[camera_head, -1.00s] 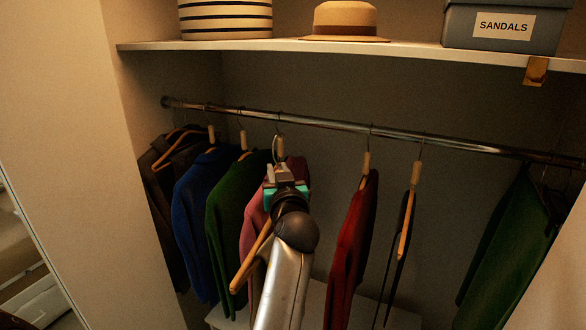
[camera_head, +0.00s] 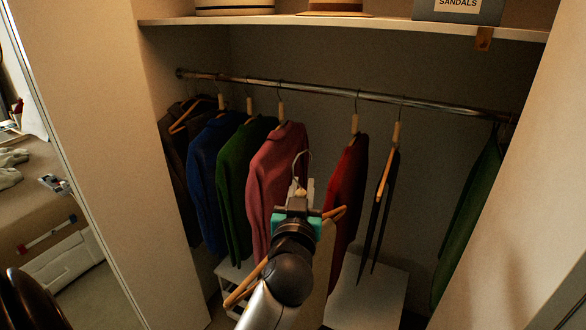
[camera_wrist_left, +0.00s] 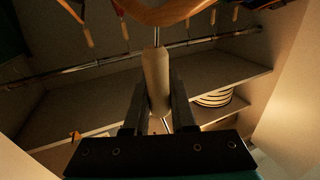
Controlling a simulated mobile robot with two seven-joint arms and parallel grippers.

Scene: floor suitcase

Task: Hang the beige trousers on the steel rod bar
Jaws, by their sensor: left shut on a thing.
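My left gripper (camera_head: 299,192) is shut on the pale neck of a wooden hanger (camera_head: 243,285), in front of the closet. In the left wrist view the neck (camera_wrist_left: 157,80) sits between the two fingers. The hanger's wire hook (camera_head: 302,160) stands up above the gripper, below and clear of the steel rod bar (camera_head: 325,89). Beige cloth, the trousers (camera_head: 322,262), hangs from the hanger and is mostly hidden behind my arm. My right gripper is not in view.
A pink garment (camera_head: 273,165) hangs left of the gripper and a red one (camera_head: 349,180) right of it, with free rod between. Green, blue and dark garments crowd the left. A shelf (camera_head: 380,25) with hats and a sandals box (camera_head: 458,10) runs above.

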